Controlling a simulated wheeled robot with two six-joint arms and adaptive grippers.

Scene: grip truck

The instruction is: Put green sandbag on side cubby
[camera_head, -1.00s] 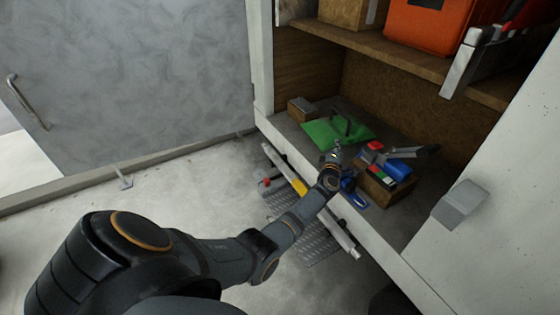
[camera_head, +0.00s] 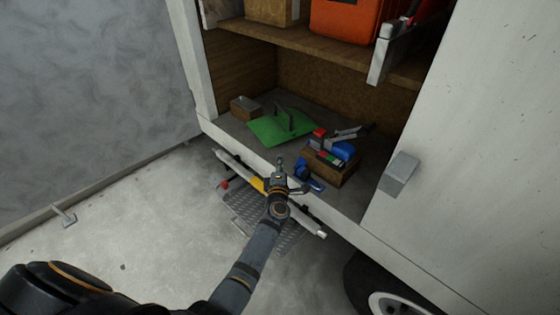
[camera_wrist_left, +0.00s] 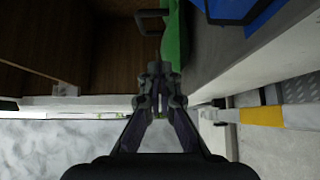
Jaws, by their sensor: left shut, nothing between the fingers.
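The green sandbag (camera_head: 274,129) lies flat on the lower floor of the side cubby (camera_head: 228,128), with a dark strap handle standing up from it. It also shows at the top of the left wrist view (camera_wrist_left: 174,36). My left gripper (camera_head: 280,164) is shut and empty, in front of the cubby's front edge and apart from the sandbag. In the left wrist view its fingers (camera_wrist_left: 158,72) are together, with the sandbag beyond them. My right gripper is not in view.
A wooden box (camera_head: 331,168) with red and blue items stands right of the sandbag. A small box (camera_head: 245,107) is at its left. An orange case (camera_head: 345,18) sits on the upper shelf (camera_head: 320,48). A metal step (camera_head: 262,215) and white bar lie below the edge.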

